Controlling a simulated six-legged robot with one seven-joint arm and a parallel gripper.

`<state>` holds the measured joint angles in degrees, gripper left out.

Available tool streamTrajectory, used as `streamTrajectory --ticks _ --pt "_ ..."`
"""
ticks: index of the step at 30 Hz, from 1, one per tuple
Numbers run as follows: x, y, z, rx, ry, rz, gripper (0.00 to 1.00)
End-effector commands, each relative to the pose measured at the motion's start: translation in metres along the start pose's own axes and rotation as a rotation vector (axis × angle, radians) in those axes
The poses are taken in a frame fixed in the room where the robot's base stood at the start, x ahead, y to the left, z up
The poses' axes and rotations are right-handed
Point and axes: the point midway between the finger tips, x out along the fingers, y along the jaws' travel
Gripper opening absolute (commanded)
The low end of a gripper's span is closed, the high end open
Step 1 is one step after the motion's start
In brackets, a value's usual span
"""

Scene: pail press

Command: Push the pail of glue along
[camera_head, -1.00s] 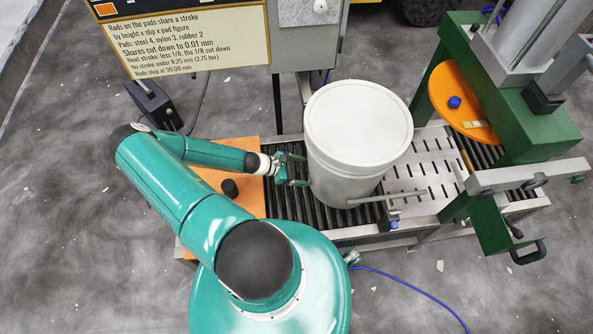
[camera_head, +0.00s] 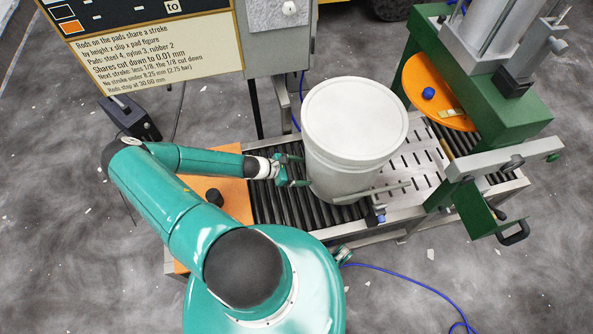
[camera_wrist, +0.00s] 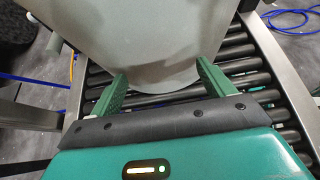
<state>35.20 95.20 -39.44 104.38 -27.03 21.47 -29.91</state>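The white lidded pail (camera_head: 354,125) stands upright on the roller conveyor (camera_head: 285,200), at its join with the slotted metal plate (camera_head: 418,160). It also fills the upper middle of the wrist view (camera_wrist: 155,40). My gripper (camera_head: 297,171) is at the pail's left side, low down. In the wrist view its two green fingers (camera_wrist: 160,85) are spread apart, with the pail's lower wall just ahead of and partly between them. I cannot tell whether they touch it. The green press (camera_head: 480,90) with an orange disc (camera_head: 436,90) stands to the right.
A metal bar (camera_head: 375,193) crosses low in front of the pail. An orange board (camera_head: 225,197) with a black knob lies left of the rollers. A sign (camera_head: 150,50) and a grey cabinet (camera_head: 270,40) stand behind. A blue hose (camera_head: 410,285) lies on the floor.

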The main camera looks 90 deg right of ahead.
Motion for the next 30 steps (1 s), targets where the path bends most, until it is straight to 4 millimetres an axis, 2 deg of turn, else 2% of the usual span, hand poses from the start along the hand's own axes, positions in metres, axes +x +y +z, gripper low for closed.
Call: streamTrajectory --ticks 9,30 --pt "0.002 0.001 0.001 0.000 0.002 0.002 0.80" --pt "0.041 0.000 0.022 0.000 0.000 0.000 0.80"
